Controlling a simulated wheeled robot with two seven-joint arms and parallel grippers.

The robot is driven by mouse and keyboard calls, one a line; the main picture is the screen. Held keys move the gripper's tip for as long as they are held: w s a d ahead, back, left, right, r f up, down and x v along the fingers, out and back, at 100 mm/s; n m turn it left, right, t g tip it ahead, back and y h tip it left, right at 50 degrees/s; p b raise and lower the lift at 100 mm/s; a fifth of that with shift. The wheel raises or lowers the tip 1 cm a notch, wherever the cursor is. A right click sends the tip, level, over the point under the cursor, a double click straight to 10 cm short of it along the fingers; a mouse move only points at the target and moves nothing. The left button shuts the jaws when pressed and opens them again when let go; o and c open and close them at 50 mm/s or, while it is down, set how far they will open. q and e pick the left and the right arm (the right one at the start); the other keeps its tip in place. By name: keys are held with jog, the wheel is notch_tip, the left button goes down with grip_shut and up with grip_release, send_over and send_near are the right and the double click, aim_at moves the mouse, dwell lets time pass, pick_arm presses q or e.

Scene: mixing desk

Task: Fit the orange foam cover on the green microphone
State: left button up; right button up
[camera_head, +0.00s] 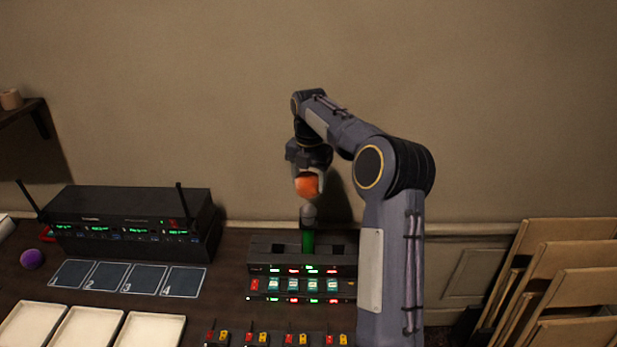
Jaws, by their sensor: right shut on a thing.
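The green microphone (308,241) stands upright in the black charger unit, with its grey head (308,212) at the top. My right gripper (308,178) is shut on the orange foam cover (307,186). It holds the cover just above the microphone head, roughly in line with it in the camera_head view. My left gripper is not in view.
The charger (262,270) has lit red, white and green markings. A black receiver rack (130,218) with antennas stands left. Numbered cards (105,277), white trays (75,330) and a purple ball (32,259) are on the desk. Folded wooden chairs (560,270) stand right.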

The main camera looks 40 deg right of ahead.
aim_at(309, 205)
jog(key=shift+f, duration=2.2)
jog(key=shift+f+b, duration=1.4)
jog(key=shift+f, duration=1.2)
jog(key=o, duration=1)
jog(key=shift+o, duration=0.4)
jog(key=o, duration=0.3)
